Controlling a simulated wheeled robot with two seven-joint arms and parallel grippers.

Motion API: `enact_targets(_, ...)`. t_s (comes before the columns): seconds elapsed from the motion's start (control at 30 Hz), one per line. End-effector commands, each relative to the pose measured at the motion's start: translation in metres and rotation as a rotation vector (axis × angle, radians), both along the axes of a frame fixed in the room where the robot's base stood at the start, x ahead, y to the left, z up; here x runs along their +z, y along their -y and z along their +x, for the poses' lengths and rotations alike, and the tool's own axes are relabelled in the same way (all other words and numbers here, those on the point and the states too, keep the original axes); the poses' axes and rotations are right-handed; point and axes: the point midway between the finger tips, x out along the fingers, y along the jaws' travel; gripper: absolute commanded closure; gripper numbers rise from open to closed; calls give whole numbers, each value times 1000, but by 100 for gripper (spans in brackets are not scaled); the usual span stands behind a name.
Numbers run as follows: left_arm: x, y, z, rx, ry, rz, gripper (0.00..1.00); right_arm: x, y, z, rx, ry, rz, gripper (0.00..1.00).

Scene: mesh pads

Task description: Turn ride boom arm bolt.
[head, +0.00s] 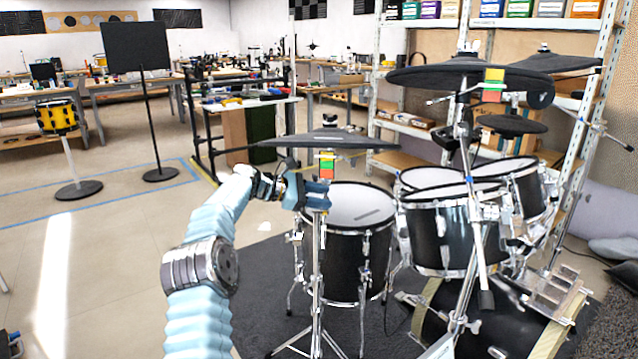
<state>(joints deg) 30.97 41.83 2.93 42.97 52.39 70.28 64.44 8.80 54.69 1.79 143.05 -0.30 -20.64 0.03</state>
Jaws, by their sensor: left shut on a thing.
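My left gripper (315,195) reaches in from the left and is shut at the upper part of a chrome cymbal stand (317,250). It grips just below a red, yellow and green tag (326,165), under a dark cymbal pad (325,139). A second cymbal stand (474,225) on the right has a boom joint and carries a larger dark cymbal pad (440,76) with a similar tag. My right gripper is not in view.
A black floor tom (345,245) stands right behind the gripped stand. Rack toms (437,235) and a bass drum (480,318) crowd the right. A shelf rack (560,25) stands behind the kit. The floor at left is open, with a black music stand (137,46) and a yellow drum (58,117) farther back.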

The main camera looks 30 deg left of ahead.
Motion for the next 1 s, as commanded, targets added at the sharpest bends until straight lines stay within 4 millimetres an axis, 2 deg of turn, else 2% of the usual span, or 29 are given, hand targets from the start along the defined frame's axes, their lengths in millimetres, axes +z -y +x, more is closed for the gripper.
enact_targets(0.03,5,-3,0,-1,2,6,90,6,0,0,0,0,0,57)
enact_targets(0.13,4,-3,0,-12,1,11,90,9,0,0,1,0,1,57)
enact_targets(0.57,2,-3,1,-18,-1,15,90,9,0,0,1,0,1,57)
enact_targets(0.6,2,-3,1,-18,-1,15,54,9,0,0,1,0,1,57)
enact_targets(0.7,2,-2,1,-19,-1,14,38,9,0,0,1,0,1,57)
enact_targets(0.73,2,-2,1,-20,-2,14,34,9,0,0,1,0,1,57)
enact_targets(1.0,1,-1,0,-23,-3,13,34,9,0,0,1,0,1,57)
